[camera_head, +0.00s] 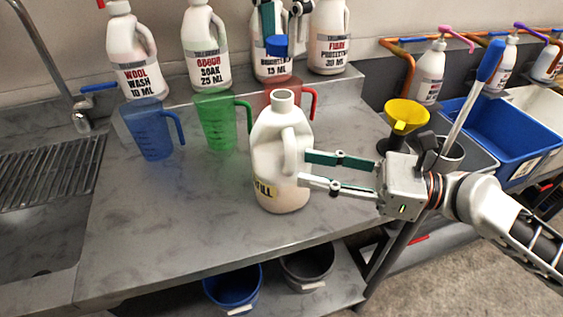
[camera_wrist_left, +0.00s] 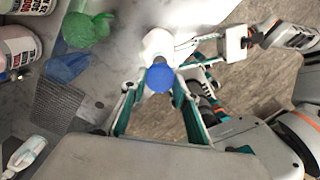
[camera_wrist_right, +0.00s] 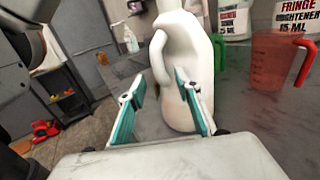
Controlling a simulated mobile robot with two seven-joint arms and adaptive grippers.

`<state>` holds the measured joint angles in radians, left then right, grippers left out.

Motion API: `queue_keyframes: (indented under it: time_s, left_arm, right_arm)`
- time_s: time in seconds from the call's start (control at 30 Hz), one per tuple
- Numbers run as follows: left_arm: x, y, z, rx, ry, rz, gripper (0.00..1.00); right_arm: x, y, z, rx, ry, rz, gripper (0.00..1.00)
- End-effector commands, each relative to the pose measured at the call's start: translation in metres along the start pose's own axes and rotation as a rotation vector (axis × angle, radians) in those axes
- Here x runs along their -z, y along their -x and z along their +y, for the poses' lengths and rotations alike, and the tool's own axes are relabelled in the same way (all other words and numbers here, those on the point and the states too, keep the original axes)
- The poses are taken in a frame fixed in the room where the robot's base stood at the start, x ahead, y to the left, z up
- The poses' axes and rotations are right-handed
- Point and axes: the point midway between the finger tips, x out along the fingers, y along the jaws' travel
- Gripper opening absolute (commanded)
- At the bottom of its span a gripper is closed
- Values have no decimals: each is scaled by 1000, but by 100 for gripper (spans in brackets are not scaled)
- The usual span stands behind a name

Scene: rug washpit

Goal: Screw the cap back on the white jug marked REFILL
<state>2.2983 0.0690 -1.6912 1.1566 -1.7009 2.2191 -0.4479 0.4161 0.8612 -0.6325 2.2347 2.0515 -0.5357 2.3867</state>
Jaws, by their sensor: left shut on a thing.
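The white jug (camera_head: 275,150) stands upright on the grey counter, its yellow label partly showing "FILL". Its mouth is open at the top in the head view. My left gripper (camera_head: 280,30) is shut on the blue cap (camera_head: 277,46), which also shows between its fingers in the left wrist view (camera_wrist_left: 159,78). In the head view the cap is above the jug's mouth, apart from it. My right gripper (camera_head: 303,168) is open, its fingers spread at the handle side of the jug. In the right wrist view the jug (camera_wrist_right: 187,60) is just beyond the fingertips; I cannot tell whether they touch it.
Blue (camera_head: 152,130), green (camera_head: 217,122) and red (camera_head: 297,88) measuring jugs stand behind the jug. Several labelled bottles line the back ledge. A yellow funnel (camera_head: 405,115) and a blue bin (camera_head: 515,138) are at the right. The counter's front left is clear.

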Motion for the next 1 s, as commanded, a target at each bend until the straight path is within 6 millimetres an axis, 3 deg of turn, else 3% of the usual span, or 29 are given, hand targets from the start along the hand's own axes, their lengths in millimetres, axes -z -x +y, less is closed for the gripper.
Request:
queue_keyframes:
  time_s: [0.1, 0.3, 0.73, 0.77, 0.9, 1.0]
  left_arm:
    - [0, 0, 0, 0, 0, 0, 23]
    - [0, 0, 0, 0, 0, 0, 23]
    - [0, 0, 0, 0, 0, 0, 23]
    - [0, 0, 0, 0, 0, 0, 23]
    - [0, 0, 0, 0, 0, 0, 23]
    - [0, 0, 0, 0, 0, 0, 23]
  right_arm:
    - [-2, -20, 1, -2, 2, -4, 33]
    - [-1, -40, 0, -1, 1, -2, 33]
    - [0, -48, 0, 0, -1, -1, 33]
    - [0, -48, 0, 0, -1, -1, 31]
    - [0, -48, 0, 0, 0, -1, 0]
    - [0, -48, 0, 0, 0, -1, 0]
